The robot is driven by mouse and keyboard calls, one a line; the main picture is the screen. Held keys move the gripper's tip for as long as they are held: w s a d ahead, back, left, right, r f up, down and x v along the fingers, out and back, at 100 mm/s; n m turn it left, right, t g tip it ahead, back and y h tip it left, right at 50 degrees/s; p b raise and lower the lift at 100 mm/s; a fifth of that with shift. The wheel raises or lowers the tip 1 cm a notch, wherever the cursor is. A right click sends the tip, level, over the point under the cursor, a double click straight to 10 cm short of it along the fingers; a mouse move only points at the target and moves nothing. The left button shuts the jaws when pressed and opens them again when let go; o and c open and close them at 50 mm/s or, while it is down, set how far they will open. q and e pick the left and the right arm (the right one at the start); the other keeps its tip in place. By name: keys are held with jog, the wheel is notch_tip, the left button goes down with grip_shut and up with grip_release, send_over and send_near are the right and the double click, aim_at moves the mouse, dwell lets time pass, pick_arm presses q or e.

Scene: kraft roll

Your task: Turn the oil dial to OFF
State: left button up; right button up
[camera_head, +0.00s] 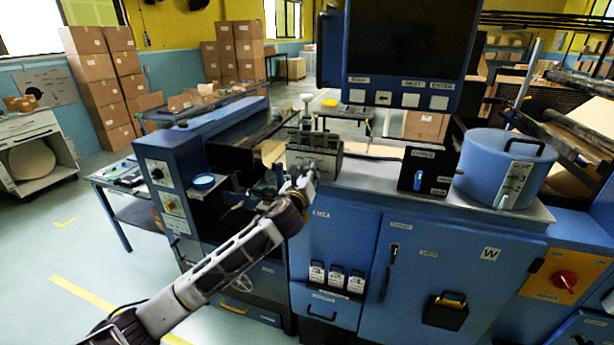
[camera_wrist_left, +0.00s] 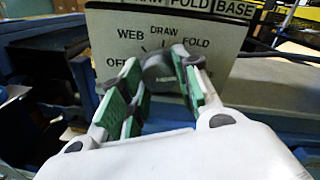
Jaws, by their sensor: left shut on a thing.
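The oil dial (camera_wrist_left: 160,72) is a dark grey round knob on a pale plate (camera_wrist_left: 212,60) marked OFF, WEB, DRAW and FOLD. OFF is at the plate's lower left, partly behind a finger. Which mark the knob points to is not clear. My left gripper (camera_wrist_left: 157,64) is shut on the knob, with its green-padded fingers at the knob's left and right sides. In the head view the gripper (camera_head: 299,184) is in front of the small grey dial unit (camera_head: 322,163) on the machine, and the knob is hidden. My right gripper is not in view.
A dark screen with buttons (camera_head: 411,101) hangs above the blue machine (camera_head: 340,226). A blue drum (camera_head: 486,170) and a small dark switch box (camera_head: 409,182) stand to the right of the dial unit. A blue post with controls (camera_head: 171,203) stands left. Open floor lies at left.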

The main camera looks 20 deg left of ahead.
pick_arm(q)
jog(key=shift+a+f+n+h, duration=0.1)
jog(key=shift+n+h, duration=0.35)
jog(key=shift+n, duration=4.8)
jog(key=shift+a+r+n+h, duration=0.1)
jog(key=shift+n+h, duration=0.4)
jog(key=shift+n, duration=4.7)
jog(key=shift+a+f+n+h, duration=0.1)
jog(key=shift+n+h, duration=0.35)
jog(key=shift+n, duration=4.8)
jog(key=o, duration=1.1)
jog(key=shift+c, duration=0.2)
